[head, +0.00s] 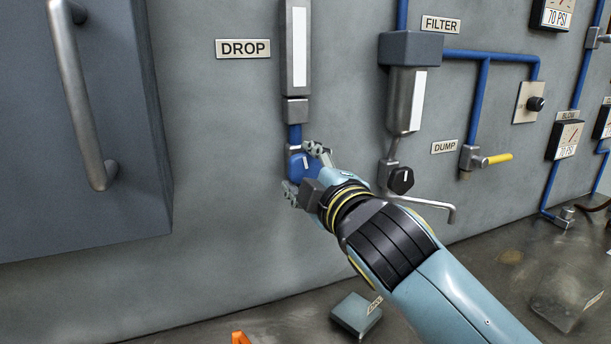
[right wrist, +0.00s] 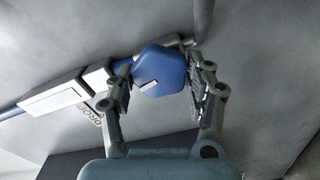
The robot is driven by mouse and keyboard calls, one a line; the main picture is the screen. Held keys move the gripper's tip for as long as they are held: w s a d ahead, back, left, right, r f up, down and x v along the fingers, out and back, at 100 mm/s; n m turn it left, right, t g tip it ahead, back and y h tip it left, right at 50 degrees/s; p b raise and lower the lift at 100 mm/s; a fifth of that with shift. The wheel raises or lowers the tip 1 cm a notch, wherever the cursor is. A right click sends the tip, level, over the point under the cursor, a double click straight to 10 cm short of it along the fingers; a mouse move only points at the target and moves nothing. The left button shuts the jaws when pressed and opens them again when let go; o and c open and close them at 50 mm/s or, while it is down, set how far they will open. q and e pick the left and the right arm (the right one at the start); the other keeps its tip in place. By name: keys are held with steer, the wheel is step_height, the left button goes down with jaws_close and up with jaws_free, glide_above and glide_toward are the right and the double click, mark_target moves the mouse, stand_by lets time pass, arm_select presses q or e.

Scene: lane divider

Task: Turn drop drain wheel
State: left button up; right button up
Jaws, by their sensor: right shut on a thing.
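The drop drain wheel (head: 296,167) is a blue knob with a white mark, on the wall pipe below the DROP sign (head: 243,48). In the right wrist view the blue wheel (right wrist: 160,72) sits between my two fingers, its white mark showing. My right gripper (head: 306,172) is shut on the wheel, one finger above it and one below it in the head view. In the right wrist view my right gripper (right wrist: 160,85) has a finger at each side of the wheel. Part of the wheel is hidden by my gripper in the head view. My left gripper is not in view.
Right of the wheel is a filter housing (head: 404,100) with a black knob (head: 400,180) and a bent spout (head: 438,207). A yellow-handled DUMP valve (head: 490,159) is further right. A grey cabinet (head: 120,150) juts out at left. A small box (head: 356,314) lies on the floor.

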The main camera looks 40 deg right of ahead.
steer(key=shift+m+b, duration=0.35)
steer(key=shift+m, duration=0.85)
steer(key=o, duration=1.2)
steer(key=shift+c, duration=0.2)
steer(key=shift+s, duration=0.1)
steer(key=v, duration=0.7)
steer(key=shift+s, duration=0.15)
